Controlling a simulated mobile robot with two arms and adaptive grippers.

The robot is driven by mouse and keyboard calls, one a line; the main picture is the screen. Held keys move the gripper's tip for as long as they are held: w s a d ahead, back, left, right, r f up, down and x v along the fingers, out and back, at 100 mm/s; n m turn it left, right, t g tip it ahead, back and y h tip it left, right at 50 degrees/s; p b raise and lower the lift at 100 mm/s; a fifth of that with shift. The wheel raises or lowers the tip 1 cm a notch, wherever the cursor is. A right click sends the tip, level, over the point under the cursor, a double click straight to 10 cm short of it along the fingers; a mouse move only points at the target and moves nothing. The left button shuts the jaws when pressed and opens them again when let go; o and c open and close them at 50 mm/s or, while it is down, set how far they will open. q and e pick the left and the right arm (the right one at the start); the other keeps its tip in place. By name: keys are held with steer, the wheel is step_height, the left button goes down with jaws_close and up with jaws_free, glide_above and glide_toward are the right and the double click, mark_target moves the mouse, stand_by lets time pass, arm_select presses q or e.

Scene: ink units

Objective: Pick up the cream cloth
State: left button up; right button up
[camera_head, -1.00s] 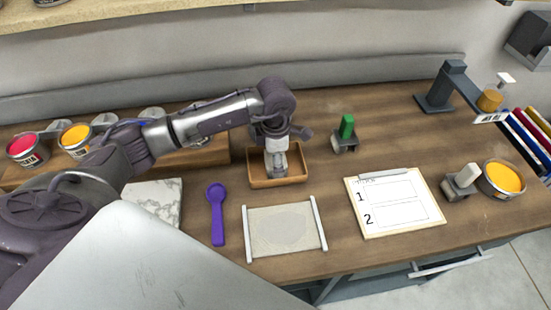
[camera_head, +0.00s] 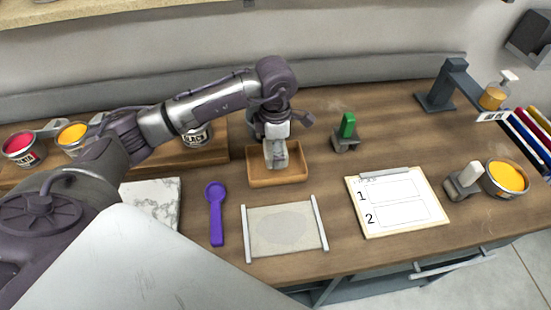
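My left gripper (camera_head: 276,156) points down over the brown wooden tray (camera_head: 292,179), its fingertips just above or within the tray's space. A pale patch shows at its fingertips; it is too small to tell whether this is the cream cloth or only the fingers. I cannot make out the cream cloth for certain anywhere else, and the gripper hides part of the tray. The visible tray floor is bare. My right gripper is not in view.
In front lies a grey-beige sheet (camera_head: 284,230) between two white bars. A purple spoon (camera_head: 216,213), marble slab (camera_head: 153,200) and clipboard (camera_head: 397,202) lie around it. A green-handled stamp (camera_head: 347,131) stands right of the tray; an orange paint can (camera_head: 505,180) stands far right.

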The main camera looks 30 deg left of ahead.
arm_select(q)
steer(key=d+r+b, duration=0.3)
steer(key=d+r, duration=0.4)
steer(key=d, duration=0.4)
steer(key=shift+d+r, duration=0.15)
steer(key=shift+d, duration=0.2)
steer(key=o, duration=0.4)
steer(key=shift+w, duration=0.1)
steer(key=c, duration=0.5)
steer(key=shift+a, duration=0.1)
